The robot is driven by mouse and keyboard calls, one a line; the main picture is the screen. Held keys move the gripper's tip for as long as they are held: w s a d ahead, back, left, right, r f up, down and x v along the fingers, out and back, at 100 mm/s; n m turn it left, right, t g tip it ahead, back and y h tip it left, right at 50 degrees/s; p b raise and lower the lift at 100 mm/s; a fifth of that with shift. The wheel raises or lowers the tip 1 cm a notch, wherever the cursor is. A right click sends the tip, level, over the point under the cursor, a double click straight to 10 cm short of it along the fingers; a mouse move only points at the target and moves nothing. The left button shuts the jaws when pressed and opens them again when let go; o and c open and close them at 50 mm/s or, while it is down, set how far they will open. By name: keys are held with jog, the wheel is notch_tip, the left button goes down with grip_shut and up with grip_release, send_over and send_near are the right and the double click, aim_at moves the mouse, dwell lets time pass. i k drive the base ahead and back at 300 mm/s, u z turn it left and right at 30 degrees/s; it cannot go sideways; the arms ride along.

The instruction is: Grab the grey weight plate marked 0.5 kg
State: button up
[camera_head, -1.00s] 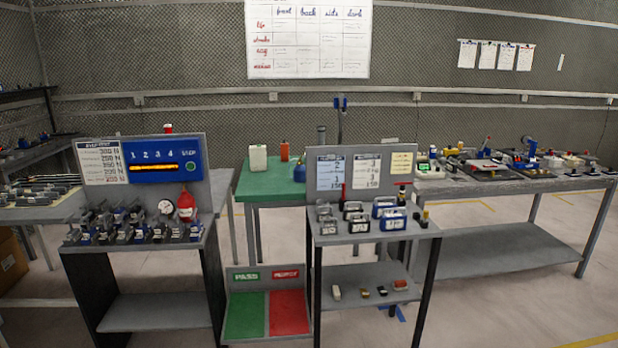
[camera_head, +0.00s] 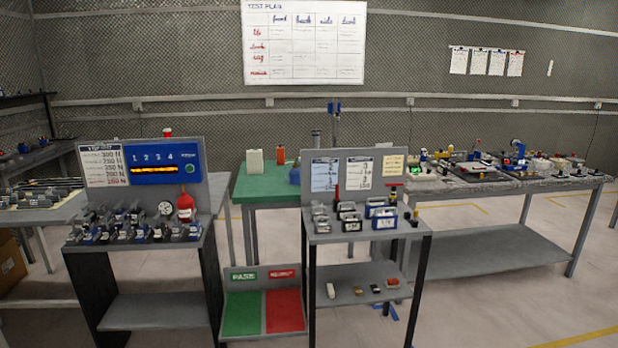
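I cannot make out a grey weight plate marked 0.5 kg; the labels on the small items are too small to read. Several small grey, black and blue block-like items (camera_head: 349,219) stand on the top shelf of the right-hand stand (camera_head: 418,232). Several grey and blue items (camera_head: 130,228) stand in rows on the left-hand stand (camera_head: 150,312). A few small pieces (camera_head: 375,288) lie on the right-hand stand's lower shelf. My gripper is not in view.
A green table (camera_head: 250,183) stands behind the two stands. A long grey table (camera_head: 570,186) with many devices runs along the right. A tray with green and red halves (camera_head: 263,308) sits low between the stands. Open floor (camera_head: 500,310) lies at the front right.

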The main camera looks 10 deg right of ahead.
aim_at(326, 227)
jog(key=z, duration=0.1)
jog(key=i, duration=0.95)
jog(key=u, duration=0.05)
